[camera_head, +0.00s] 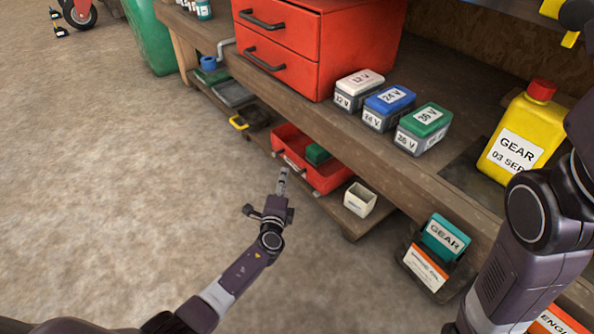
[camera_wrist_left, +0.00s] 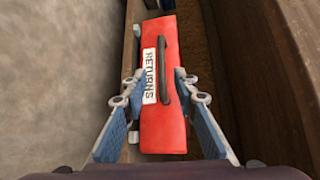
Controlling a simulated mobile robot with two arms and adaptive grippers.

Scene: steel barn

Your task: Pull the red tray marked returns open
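The red tray (camera_head: 338,178) sits on the low shelf under the bench, with a green item (camera_head: 317,153) inside. In the left wrist view its red front (camera_wrist_left: 172,125) carries a white RETURNS label (camera_wrist_left: 149,76) and a dark curved handle (camera_wrist_left: 163,72). My left gripper (camera_head: 283,174) is just in front of the tray. In the wrist view its two fingers (camera_wrist_left: 157,82) are spread, with the label and handle between them in the picture. I cannot tell whether they touch the tray. My right arm shows at the right; its gripper is out of view.
A small cream box (camera_head: 360,199) stands right of the tray on the low shelf. A yellow-handled dark item (camera_head: 247,119) lies to its left. The wooden bench (camera_head: 300,112) overhangs, bearing a red drawer unit (camera_head: 358,50) and several battery boxes.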

